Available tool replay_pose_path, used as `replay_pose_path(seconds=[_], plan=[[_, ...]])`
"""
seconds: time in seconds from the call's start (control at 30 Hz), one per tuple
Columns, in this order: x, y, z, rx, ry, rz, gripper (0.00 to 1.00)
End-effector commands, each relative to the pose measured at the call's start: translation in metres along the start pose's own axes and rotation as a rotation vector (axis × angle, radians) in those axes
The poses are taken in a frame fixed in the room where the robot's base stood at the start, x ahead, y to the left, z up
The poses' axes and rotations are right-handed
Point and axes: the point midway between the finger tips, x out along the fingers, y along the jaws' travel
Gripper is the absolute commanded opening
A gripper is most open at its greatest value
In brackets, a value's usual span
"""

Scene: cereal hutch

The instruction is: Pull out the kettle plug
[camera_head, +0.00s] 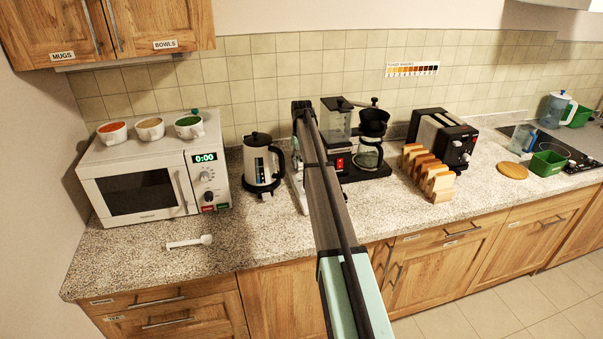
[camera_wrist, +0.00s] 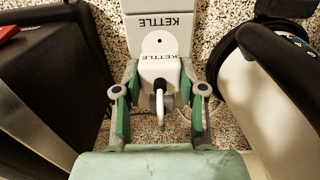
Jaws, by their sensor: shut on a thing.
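The white kettle plug (camera_wrist: 158,68), marked KETTLE, is in the wrist view with its grey cable running down. My gripper (camera_wrist: 160,82) is shut on it, one green finger on each side. A white socket plate (camera_wrist: 157,28), also marked KETTLE, lies directly beyond the plug. I cannot tell whether the plug is seated or apart from it. The kettle (camera_head: 257,168) stands on the counter left of my arm in the head view. Its side (camera_wrist: 262,105) shows at the right of the wrist view. In the head view my arm hides the plug and most of the gripper.
The coffee maker (camera_head: 342,160) stands close to the right of my arm, so the gap is narrow. The microwave (camera_head: 150,185), with several cups on top, is at the left. A white spoon (camera_head: 190,242) lies in front. A toaster (camera_head: 440,140) and toast rack (camera_head: 427,176) stand farther right.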

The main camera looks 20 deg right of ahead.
Motion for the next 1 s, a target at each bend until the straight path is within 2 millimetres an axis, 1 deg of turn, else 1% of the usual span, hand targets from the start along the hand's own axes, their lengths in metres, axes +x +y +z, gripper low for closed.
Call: replay_pose_path(seconds=[0.5, 0.87, 0.97, 1.0], plan=[[-0.019, 0.000, 0.000, 0.000, 0.001, 0.000, 0.00], [-0.019, -0.001, 0.000, 0.000, 0.000, 0.000, 0.00], [-0.021, -0.007, 0.005, -0.003, 0.001, 0.000, 0.00], [-0.023, -0.013, 0.010, -0.006, 0.001, 0.000, 0.00]])
